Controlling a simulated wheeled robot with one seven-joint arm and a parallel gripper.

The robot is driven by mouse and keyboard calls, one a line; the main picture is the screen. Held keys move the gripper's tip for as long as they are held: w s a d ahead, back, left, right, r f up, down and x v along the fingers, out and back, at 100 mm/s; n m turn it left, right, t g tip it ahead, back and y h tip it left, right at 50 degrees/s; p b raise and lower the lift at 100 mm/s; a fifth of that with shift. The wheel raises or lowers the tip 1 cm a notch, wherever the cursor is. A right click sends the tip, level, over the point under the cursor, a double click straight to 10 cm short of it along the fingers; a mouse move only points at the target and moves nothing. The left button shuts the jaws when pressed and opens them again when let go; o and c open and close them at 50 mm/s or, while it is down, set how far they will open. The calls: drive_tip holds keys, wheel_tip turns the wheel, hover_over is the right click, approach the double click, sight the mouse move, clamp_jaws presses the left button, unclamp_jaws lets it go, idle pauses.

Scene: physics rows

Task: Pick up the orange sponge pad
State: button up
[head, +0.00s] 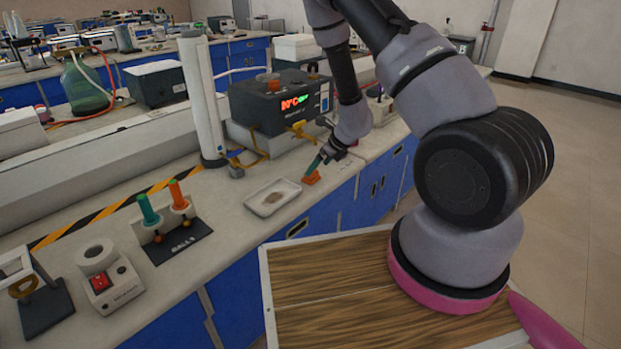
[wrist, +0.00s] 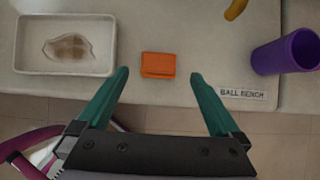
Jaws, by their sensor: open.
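The orange sponge pad (wrist: 158,65) lies flat near the front edge of the pale bench, between the tray and a purple cylinder in the wrist view. It also shows in the head view (head: 311,178), small and close under my gripper. My gripper (wrist: 158,75) is open, with its two green fingers apart. In the wrist view the pad appears between the fingertip lines, slightly beyond them, and nothing is held. In the head view my gripper (head: 317,166) is low over the bench at the pad; I cannot tell whether it touches it.
A white tray (wrist: 64,68) with a brownish patch lies left of the pad. A purple cylinder (wrist: 286,54) and a "BALL BENCH" label (wrist: 243,94) are to the right. A dark box with a lit display (head: 281,104) stands behind. The bench edge is close in front.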

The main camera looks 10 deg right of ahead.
drive_tip(key=x, duration=0.5)
drive_tip(key=shift+w+a+f, duration=0.1)
drive_tip(key=shift+w+a, duration=0.2)
drive_tip(key=shift+c, duration=0.3)
drive_tip(key=c, duration=1.4)
wheel_tip(320, 180, up, 10)
drive_tip(key=shift+r, duration=0.1)
